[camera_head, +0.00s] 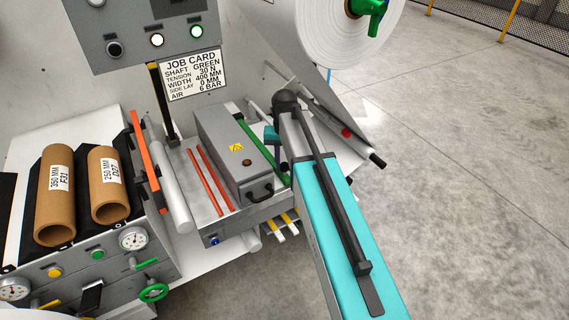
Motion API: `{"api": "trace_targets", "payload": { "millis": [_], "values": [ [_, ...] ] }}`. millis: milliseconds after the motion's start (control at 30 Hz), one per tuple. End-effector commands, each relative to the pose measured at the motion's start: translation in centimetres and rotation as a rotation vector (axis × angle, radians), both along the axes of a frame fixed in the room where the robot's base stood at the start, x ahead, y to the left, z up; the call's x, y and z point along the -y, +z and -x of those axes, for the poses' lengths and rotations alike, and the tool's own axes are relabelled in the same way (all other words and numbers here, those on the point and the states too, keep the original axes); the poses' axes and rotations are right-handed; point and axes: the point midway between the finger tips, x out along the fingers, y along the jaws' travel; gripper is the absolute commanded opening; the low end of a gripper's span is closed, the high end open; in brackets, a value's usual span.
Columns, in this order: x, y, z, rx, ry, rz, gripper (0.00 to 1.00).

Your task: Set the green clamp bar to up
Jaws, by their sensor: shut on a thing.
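The green clamp bar (255,142) is a long, thin bar lying along the right side of a grey box with a warning label. It runs from upper left to lower right, low against the machine bed. My gripper (283,164) is at the lower right part of this bar, mostly hidden behind my grey and teal arm. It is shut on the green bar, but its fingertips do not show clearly.
The grey box (232,152) with a black handle stands left of the bar. An orange bar (146,160) stands raised farther left, beside a pale roller (170,187). Cardboard cores (55,195) lie at the left. A white roll (345,40) hangs above right. The floor at right is clear.

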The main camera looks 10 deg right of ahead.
Motion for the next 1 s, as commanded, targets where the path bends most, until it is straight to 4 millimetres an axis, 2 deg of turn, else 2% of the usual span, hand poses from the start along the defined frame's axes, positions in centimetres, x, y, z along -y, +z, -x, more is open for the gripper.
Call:
{"api": "trace_targets", "payload": {
  "millis": [600,767,1000],
  "values": [
    [-0.9,9.3,-2.9,0.011,0.002,-0.003,0.00],
    [-1.2,10.5,-3.3,0.011,0.002,-0.004,0.00],
    [-1.3,10.5,-3.3,0.009,0.003,-0.006,0.00]
  ]
}}
